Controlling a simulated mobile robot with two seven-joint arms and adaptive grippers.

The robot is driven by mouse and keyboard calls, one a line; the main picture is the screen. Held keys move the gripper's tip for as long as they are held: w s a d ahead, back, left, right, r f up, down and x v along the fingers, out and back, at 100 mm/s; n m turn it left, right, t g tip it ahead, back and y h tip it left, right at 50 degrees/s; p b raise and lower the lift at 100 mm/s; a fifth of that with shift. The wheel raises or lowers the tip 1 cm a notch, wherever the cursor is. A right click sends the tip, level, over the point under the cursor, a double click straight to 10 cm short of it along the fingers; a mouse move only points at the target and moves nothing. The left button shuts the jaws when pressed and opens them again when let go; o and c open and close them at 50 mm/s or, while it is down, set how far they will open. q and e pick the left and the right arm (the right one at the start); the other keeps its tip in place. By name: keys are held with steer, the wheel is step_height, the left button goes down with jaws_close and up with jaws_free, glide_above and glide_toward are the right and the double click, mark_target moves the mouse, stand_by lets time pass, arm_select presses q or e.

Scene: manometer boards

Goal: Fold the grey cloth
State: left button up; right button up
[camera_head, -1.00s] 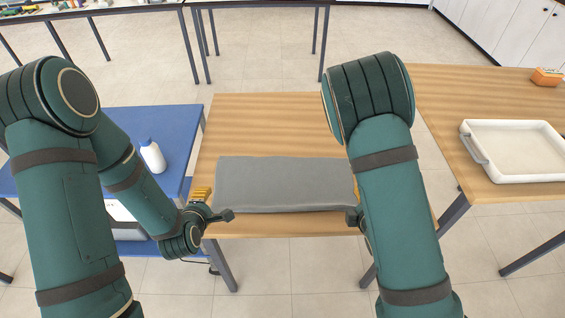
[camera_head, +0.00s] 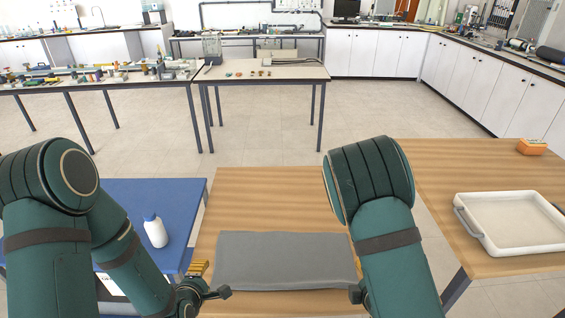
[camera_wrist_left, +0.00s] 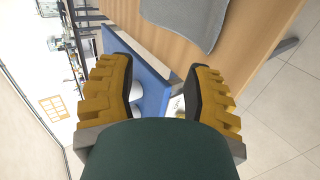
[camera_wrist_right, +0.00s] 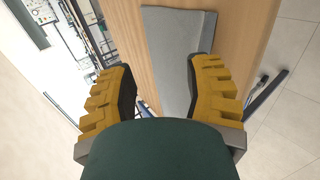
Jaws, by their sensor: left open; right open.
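The grey cloth (camera_head: 285,260) lies flat as a wide, neat rectangle near the front of the wooden table. Its near edge looks thick, like stacked layers. My left gripper (camera_head: 207,284) is at the cloth's left end, apart from it. In the left wrist view its fingers (camera_wrist_left: 157,66) are open and empty, and the cloth (camera_wrist_left: 190,18) shows beyond them. My right gripper (camera_head: 355,292) is at the cloth's right end, mostly hidden behind my forearm. In the right wrist view its fingers (camera_wrist_right: 162,64) are open with nothing gripped, and the cloth (camera_wrist_right: 178,40) lies beyond them.
The wooden table (camera_head: 265,200) is bare behind the cloth. A blue table (camera_head: 185,200) on the left holds a white bottle (camera_head: 155,231). A wooden table on the right holds a white tray (camera_head: 510,250) and an orange block (camera_head: 532,147). Lab benches stand far back.

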arm_select(q)
steer(key=s+d+f+m, duration=0.1)
steer(key=d+f+m+g+h, duration=0.1)
steer(key=m, duration=0.1)
steer(key=shift+s+f+g, duration=0.3)
steer(key=shift+s, duration=0.05)
arm_select(e)
steer(key=s+a+f+m+g, duration=0.3)
steer(key=s+f+m+g, duration=0.2)
steer(key=s+f+m, duration=0.35)
arm_select(q)
steer(key=s+d+f+m+g+h, duration=0.2)
steer(key=s+d+f+m+g, duration=0.4)
steer(key=s+m, duration=0.4)
steer(key=shift+s+d+m+g+h, duration=0.35)
steer(key=shift+d+m+g, duration=0.35)
steer(key=shift+d+m, duration=0.85)
arm_select(e)
steer(key=s+a+m+g+y, duration=0.3)
steer(key=a+m, duration=0.4)
steer(key=m, duration=0.4)
steer(key=shift+s+a+g+y, duration=0.3)
steer(key=shift+a+g+y, duration=0.1)
steer(key=shift+g, duration=0.1)
arm_select(q)
steer(key=shift+w+a, duration=0.1)
steer(key=shift+a, duration=0.05)
arm_select(e)
steer(key=shift+f+m, duration=0.1)
steer(key=shift+m, duration=0.15)
